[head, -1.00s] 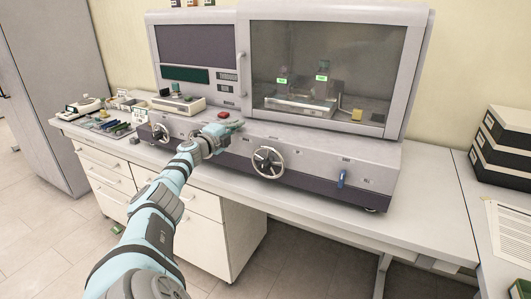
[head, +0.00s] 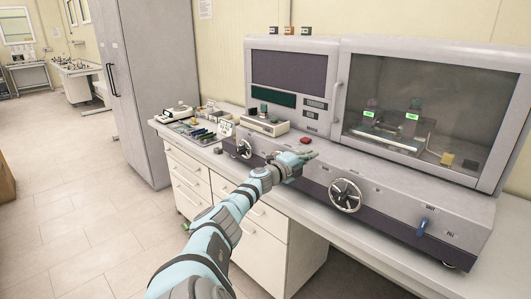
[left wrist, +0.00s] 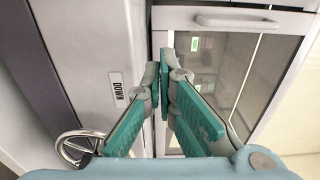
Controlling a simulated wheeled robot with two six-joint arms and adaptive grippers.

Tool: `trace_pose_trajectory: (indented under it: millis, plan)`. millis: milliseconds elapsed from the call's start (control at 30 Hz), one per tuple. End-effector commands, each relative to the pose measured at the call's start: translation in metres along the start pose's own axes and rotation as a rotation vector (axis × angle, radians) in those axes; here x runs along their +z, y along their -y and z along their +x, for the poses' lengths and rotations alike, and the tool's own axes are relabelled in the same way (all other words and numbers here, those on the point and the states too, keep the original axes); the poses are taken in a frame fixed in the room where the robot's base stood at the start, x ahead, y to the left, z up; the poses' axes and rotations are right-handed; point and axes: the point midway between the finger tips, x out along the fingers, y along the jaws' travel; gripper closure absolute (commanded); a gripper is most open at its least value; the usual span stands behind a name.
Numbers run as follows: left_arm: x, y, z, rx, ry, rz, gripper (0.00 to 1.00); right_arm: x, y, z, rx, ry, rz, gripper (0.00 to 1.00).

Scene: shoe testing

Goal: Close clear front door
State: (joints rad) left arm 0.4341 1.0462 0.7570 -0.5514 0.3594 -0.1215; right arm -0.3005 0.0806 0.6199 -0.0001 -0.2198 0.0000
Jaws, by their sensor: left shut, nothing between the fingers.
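The clear front door (head: 425,108), a grey frame around a see-through pane, covers the right half of the grey testing machine. It looks flush with the machine's front; I cannot tell whether a small gap remains. Its vertical handle (head: 337,100) is at its left edge. In the left wrist view the door (left wrist: 222,75) fills the right part, with its handle (left wrist: 237,20) near the top. My left gripper (head: 309,157) is shut and empty, in front of the machine's ledge near a red button (head: 305,141), below and left of the door. My right gripper is not in view.
A small instrument (head: 264,122) and small items lie on the bench to the left. A tall grey cabinet (head: 155,80) stands further left. The floor in front is clear.

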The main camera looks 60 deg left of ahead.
Motion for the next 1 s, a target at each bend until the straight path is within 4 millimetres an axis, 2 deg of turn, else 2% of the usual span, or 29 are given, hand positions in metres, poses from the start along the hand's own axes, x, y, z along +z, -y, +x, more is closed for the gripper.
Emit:
trace_pose_trajectory:
  millis: [33, 233, 467, 733, 1000]
  plan:
    - [-0.006, 0.003, 0.001, 0.001, -0.009, 0.000, 1.00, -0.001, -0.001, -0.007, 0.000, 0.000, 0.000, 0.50]
    - [0.010, -0.004, -0.016, 0.003, -0.007, 0.004, 1.00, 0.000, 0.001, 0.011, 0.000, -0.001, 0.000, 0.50]
    - [0.030, -0.003, -0.036, 0.005, -0.005, 0.006, 1.00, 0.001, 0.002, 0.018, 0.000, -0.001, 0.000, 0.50]
    - [0.060, 0.002, -0.067, 0.006, -0.004, 0.003, 1.00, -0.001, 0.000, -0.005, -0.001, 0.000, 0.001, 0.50]
    - [0.065, 0.000, -0.073, 0.000, -0.005, 0.002, 1.00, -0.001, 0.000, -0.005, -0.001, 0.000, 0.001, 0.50]
